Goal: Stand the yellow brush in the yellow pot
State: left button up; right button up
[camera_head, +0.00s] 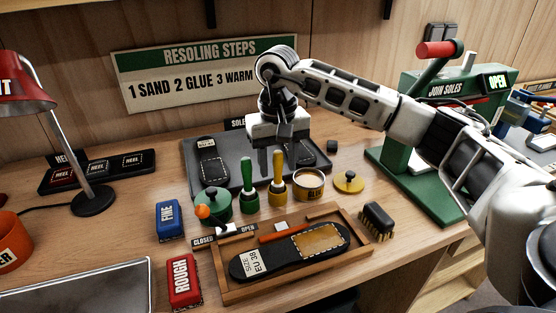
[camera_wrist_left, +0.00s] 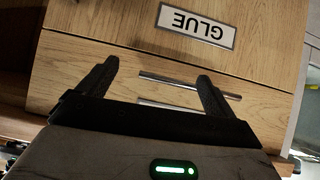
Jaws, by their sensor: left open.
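The yellow brush (camera_head: 277,188) stands upright, handle up, in a small yellow holder. The yellow pot (camera_head: 308,185) is just right of it, with its lid off and pale glue showing inside. Its yellow lid (camera_head: 348,183) lies further right. My right gripper (camera_head: 278,163) points down over the yellow brush; its fingers are apart, one on each side of the upper handle, with gaps visible. My left gripper (camera_wrist_left: 153,82) is open and empty in the left wrist view, in front of wooden drawers; it is outside the head view.
A green brush (camera_head: 249,188) and green pot (camera_head: 214,206) stand left of the yellow brush. A wooden tray (camera_head: 228,293) with a sole lies in front. A dark brush (camera_head: 377,220) is at right. A grey mat (camera_head: 194,168) lies behind. A drawer (camera_wrist_left: 270,105) faces my left gripper.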

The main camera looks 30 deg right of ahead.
pick_arm(q)
jog(key=shift+w, duration=0.1)
pick_arm(e)
jog(key=shift+r, duration=0.25)
pick_arm(q)
jog(key=shift+a+r+p, duration=0.15)
jog(key=shift+r+p, duration=0.1)
jog(key=shift+p, duration=0.5)
pick_arm(e)
notch_tip(320, 180, up, 16)
jog(key=shift+f, duration=0.25)
pick_arm(q)
jog(key=shift+r, duration=0.15)
